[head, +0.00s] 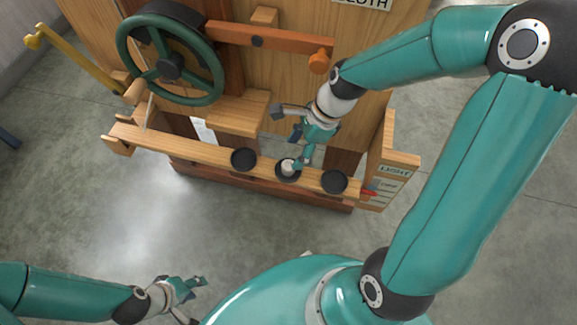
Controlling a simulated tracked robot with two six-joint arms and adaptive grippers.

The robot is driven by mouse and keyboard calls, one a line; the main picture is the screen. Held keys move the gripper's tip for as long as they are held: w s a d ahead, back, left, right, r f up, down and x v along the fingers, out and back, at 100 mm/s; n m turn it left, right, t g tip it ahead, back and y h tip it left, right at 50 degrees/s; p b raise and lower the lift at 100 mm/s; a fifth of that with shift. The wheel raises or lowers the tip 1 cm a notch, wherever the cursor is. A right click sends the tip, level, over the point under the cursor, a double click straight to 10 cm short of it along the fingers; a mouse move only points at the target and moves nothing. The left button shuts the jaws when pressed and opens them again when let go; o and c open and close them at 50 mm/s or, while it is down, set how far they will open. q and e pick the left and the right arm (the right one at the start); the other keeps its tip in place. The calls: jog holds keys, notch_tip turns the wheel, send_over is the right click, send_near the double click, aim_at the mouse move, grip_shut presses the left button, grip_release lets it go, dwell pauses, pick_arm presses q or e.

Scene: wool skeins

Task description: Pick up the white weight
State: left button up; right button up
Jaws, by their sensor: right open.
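The white weight (288,167) is small and pale and sits in the middle one of the black cups (287,176) on the wooden rail. My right gripper (286,138) is just above and behind it, with its fingers spread apart. One finger reaches left over the gap behind the rail. The other points down close beside the weight and partly covers it; I cannot tell whether they touch. My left gripper (196,301) is low at the left, over the floor, far from the weight, with its fingers apart and nothing between them.
Black cups stand on either side, left (244,159) and right (334,182). Behind the rail (190,148) are a green handwheel (128,50), an orange lever (285,40) and a wooden panel. Floor in front is clear.

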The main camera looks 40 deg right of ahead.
aim_at(290, 164)
jog(key=x, duration=0.2)
jog(key=b+x, duration=0.1)
jog(key=x, duration=0.2)
jog(key=shift+s+d+f+b, duration=0.25)
jog(key=shift+f+b, duration=0.1)
jog(key=shift+f, duration=0.1)
jog(key=shift+w+a+f, duration=0.15)
jog(key=shift+a+f, duration=0.05)
jog(key=shift+f, duration=0.15)
grip_shut()
